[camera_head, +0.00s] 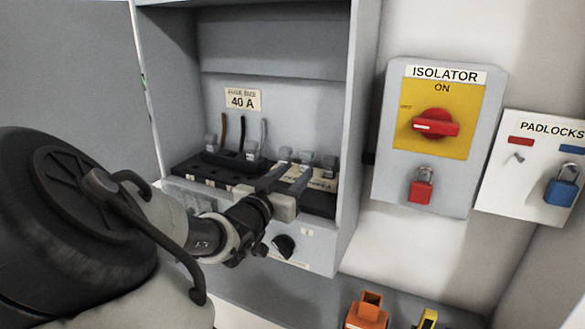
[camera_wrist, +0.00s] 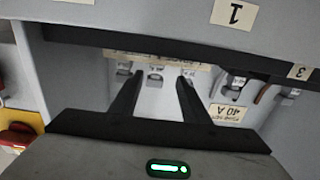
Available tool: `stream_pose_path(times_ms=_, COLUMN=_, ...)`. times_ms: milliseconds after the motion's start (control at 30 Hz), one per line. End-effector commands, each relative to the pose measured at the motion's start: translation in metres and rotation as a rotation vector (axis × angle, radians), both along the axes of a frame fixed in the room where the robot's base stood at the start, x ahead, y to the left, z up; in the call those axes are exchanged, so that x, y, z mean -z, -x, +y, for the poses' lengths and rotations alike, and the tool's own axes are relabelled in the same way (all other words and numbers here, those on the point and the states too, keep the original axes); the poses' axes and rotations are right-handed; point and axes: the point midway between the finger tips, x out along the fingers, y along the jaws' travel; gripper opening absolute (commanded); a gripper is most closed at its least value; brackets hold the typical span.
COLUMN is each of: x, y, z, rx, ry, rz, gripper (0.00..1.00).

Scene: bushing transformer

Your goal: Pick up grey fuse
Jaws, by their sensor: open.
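My gripper (camera_head: 285,179) reaches into the open grey cabinet from the front, over the right part of the black fuse base (camera_head: 198,174). Its fingers are apart with nothing held; they also show in the wrist view (camera_wrist: 157,80). Several light-grey block-like pieces stand in a row at the back of the base, one of them right of the fingers (camera_head: 329,163). In the wrist view one grey piece (camera_wrist: 155,76) appears between the fingertips, apparently beyond them. I cannot tell which piece is the grey fuse. Brown, black and grey wires (camera_head: 264,131) rise at the left.
The cabinet's right side wall (camera_head: 356,130) stands close to my gripper. A "40 A" label (camera_head: 242,100) is on the back panel. A black knob (camera_head: 284,246) is below the base. The isolator (camera_head: 436,122) and padlock board (camera_head: 540,160) are to the right.

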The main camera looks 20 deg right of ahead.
Motion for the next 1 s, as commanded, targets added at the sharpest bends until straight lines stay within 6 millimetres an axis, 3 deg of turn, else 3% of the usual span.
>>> stream_pose_path(times_ms=300, x=0.001, y=-0.026, z=-0.036, rx=0.003, ry=0.0, rz=0.0, gripper=0.42)
stream_pose_path(times_ms=600, x=0.001, y=-0.03, z=-0.038, rx=0.0, ry=-0.001, rz=0.001, gripper=0.42)
stream_pose_path(times_ms=833, x=0.001, y=-0.029, z=-0.038, rx=0.0, ry=-0.001, rz=0.001, gripper=0.03)
stream_pose_path(times_ms=1000, x=0.0, y=-0.029, z=-0.038, rx=0.001, ry=-0.001, rz=0.001, gripper=0.0)
